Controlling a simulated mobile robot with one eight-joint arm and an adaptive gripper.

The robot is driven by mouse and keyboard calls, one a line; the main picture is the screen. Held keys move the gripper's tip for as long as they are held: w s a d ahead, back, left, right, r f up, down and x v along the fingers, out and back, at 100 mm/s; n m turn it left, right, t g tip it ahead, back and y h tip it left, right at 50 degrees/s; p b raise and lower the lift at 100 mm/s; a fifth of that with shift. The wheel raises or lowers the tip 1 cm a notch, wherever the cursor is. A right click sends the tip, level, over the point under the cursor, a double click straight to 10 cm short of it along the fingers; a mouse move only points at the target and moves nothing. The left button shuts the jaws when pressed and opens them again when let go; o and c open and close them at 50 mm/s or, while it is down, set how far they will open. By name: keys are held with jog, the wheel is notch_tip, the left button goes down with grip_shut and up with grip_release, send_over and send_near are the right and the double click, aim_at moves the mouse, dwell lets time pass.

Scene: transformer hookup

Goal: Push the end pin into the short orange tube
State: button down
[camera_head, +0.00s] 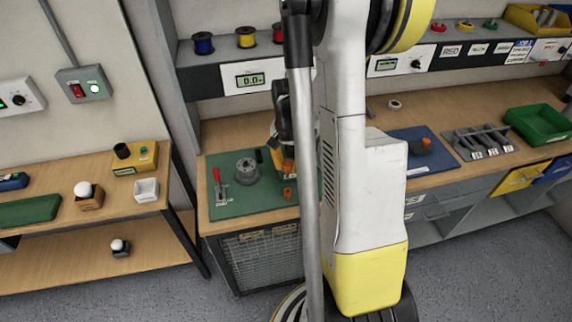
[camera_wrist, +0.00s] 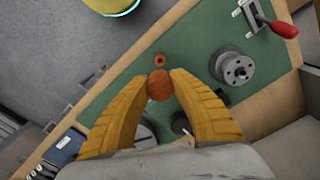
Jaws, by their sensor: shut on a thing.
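The short orange tube (camera_head: 287,194) stands on the green mat in the head view. In the wrist view the tube (camera_wrist: 160,59) shows as a small orange ring with a dark hole, just beyond my fingertips. My gripper (camera_wrist: 160,83) is shut on an orange-brown, round-ended piece, seemingly the end pin (camera_wrist: 160,86). In the head view my gripper (camera_head: 284,163) and the orange pin (camera_head: 288,166) are above the mat, near the tube. The pin and tube appear apart. The pin's lower end is hidden.
On the green mat (camera_head: 234,205) stand a grey round fixture (camera_head: 246,170) and a red-handled clamp (camera_head: 218,183), both left of the tube. A blue mat (camera_head: 425,150), grey tools (camera_head: 480,142) and a green bin (camera_head: 540,124) are farther right. My arm hides the middle of the bench.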

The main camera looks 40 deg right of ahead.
aim_at(288, 176)
jog(key=shift+f+b, duration=0.15)
jog(key=shift+b, duration=0.15)
notch_tip(288, 176, down, 6)
jog(key=b, duration=0.5)
jog(key=shift+f+b, duration=2.05)
jog(key=shift+b, duration=0.2)
dwell(0.8)
jog(key=shift+r, duration=0.1)
jog(key=c, duration=1.2)
grip_release()
jog(key=shift+o, duration=0.2)
jog(key=shift+r+p, duration=1.85)
jog(key=shift+r, duration=0.7)
